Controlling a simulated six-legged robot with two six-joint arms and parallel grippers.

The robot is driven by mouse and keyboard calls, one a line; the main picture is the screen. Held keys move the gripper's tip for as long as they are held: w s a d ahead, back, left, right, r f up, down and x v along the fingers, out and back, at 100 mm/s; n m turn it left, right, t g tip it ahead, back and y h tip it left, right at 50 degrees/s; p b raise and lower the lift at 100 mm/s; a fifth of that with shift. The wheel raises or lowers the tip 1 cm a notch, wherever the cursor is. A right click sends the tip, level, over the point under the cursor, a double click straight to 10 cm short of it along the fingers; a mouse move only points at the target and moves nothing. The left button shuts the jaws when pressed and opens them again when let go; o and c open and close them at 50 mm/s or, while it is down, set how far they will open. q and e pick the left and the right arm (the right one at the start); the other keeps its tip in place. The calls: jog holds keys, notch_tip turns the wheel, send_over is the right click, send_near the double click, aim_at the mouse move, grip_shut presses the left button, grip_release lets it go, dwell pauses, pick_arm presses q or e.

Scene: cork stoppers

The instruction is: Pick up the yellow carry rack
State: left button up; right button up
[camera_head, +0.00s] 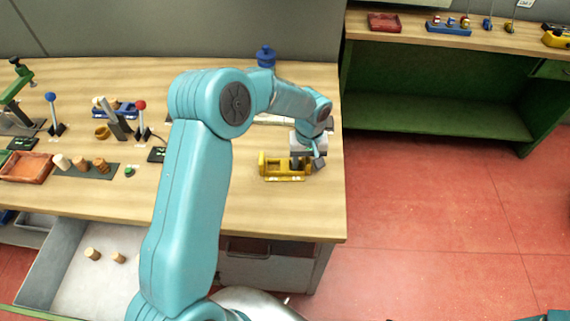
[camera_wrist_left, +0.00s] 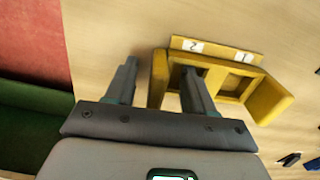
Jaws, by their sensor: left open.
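The yellow carry rack (camera_head: 272,172) sits on the wooden workbench near its right end. In the left wrist view the rack (camera_wrist_left: 262,98) shows square openings and a label strip with the numbers 1 and 2. My left gripper (camera_head: 309,158) is at the rack's right end in the head view. In the left wrist view my left gripper (camera_wrist_left: 159,70) is open, with one finger outside the rack's end wall and the other over the rack's inner side. The end wall shows between the fingers; I cannot tell whether they touch it. My right gripper is not in view.
The workbench (camera_head: 320,215) ends just right of the rack. Left are an orange tray (camera_head: 27,167), cork stoppers (camera_head: 102,165), joystick-like levers (camera_head: 53,113) and an open drawer (camera_head: 75,282) with corks. A blue object (camera_head: 265,57) stands behind. A green shelf unit (camera_head: 435,110) is at the right.

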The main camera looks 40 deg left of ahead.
pick_arm(q)
jog(key=shift+s, duration=0.15)
jog(key=c, duration=0.4)
grip_shut()
